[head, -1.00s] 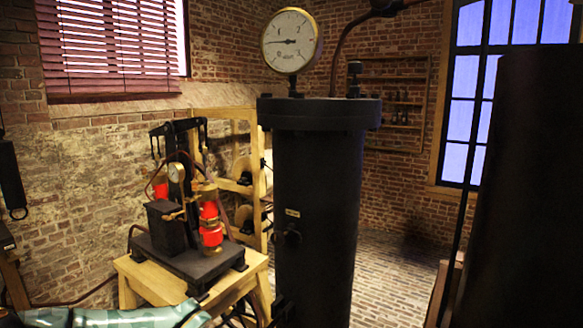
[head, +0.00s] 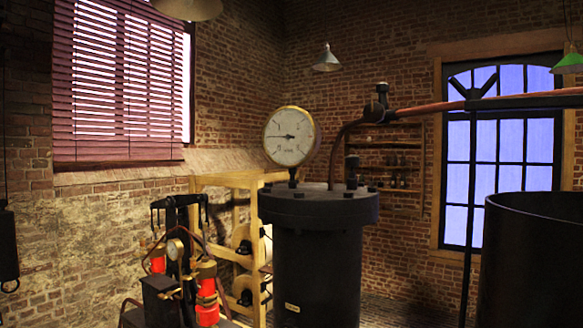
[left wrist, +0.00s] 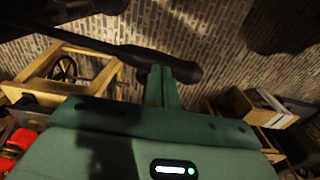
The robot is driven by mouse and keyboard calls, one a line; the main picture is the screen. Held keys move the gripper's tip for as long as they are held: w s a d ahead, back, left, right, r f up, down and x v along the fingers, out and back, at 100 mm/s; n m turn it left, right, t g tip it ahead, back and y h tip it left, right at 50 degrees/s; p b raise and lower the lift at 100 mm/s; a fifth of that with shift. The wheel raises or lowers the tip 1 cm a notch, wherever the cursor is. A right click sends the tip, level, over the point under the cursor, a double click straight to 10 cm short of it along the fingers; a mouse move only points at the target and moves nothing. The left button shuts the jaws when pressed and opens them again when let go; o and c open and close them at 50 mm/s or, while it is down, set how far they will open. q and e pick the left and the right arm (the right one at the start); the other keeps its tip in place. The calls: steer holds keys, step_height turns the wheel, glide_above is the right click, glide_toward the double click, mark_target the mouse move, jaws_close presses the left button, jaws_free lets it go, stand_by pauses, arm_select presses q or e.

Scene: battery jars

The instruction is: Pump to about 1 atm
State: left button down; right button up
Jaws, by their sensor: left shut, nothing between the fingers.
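The pump (head: 178,265), with black uprights and red cylinders, stands at lower left in the head view, cut off below. Its small gauge (head: 174,249) is too small to read. A large round white gauge (head: 290,137) stands on the lid of a tall black vessel (head: 316,265); its needle points left, its figures blurred. In the left wrist view my left gripper (left wrist: 160,73) has narrow green fingers, shut and empty. A dark bar (left wrist: 100,46) with a thick end crosses at the fingertips; I cannot tell whether they touch. My right gripper is out of view.
A red-brown pipe (head: 440,108) runs from the vessel to the right on a black forked stand (head: 472,150). A wide black cylinder (head: 535,260) stands at right. A wooden frame (head: 237,220) stands behind the pump. Wooden boxes (left wrist: 262,105) lie right in the left wrist view.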

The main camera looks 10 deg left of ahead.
arm_select(q)
step_height(320, 180, down, 13)
steer(key=b, duration=0.8)
step_height(320, 180, up, 15)
steer(key=p, duration=1.3)
steer(key=shift+s+f, duration=0.1)
steer(key=shift+f, duration=0.15)
steer(key=shift+f+b, duration=0.1)
steer(key=shift+b, duration=0.2)
